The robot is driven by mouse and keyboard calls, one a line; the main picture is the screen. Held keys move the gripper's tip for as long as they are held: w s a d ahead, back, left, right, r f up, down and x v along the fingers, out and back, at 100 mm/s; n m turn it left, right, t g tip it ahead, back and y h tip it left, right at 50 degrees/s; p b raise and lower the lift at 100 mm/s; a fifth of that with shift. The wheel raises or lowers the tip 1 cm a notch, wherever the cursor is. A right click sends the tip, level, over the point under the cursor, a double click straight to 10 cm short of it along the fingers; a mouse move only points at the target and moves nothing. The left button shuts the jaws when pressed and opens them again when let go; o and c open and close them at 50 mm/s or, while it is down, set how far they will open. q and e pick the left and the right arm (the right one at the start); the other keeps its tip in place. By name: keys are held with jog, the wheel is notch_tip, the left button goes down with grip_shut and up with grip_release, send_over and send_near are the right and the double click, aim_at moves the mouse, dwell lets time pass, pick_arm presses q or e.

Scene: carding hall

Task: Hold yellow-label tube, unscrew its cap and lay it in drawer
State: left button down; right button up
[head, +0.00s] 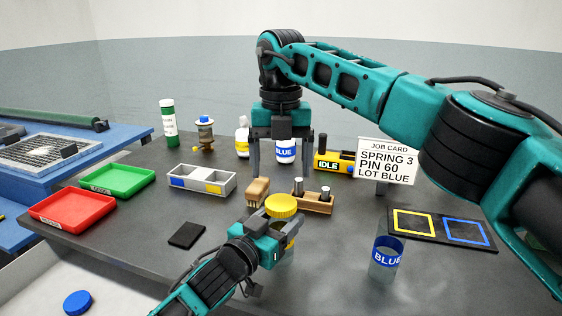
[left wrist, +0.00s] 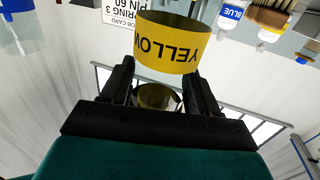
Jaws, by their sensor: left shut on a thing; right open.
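The yellow-label tube (head: 290,243) stands upright at the front middle of the table, with its yellow cap (head: 281,206) on top. My left gripper (head: 277,230) is shut on the tube below the cap. The left wrist view shows the yellow label (left wrist: 165,48) upside down between the fingers.
An uncapped blue-label tube (head: 386,258) stands right of my left gripper. A wooden block with pins (head: 308,203), a brush (head: 257,190) and a grey divided box (head: 201,181) are near. A mat with yellow and blue squares (head: 440,229) lies right. Red (head: 72,207) and green (head: 117,180) trays are left.

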aim_at(281, 202)
jog(key=m, duration=0.5)
jog(key=shift+m, duration=0.4)
jog(key=m, duration=0.5)
jog(key=shift+m, duration=0.3)
jog(key=m, duration=1)
jog(key=shift+f, duration=4.05)
jog(key=shift+c, duration=0.3)
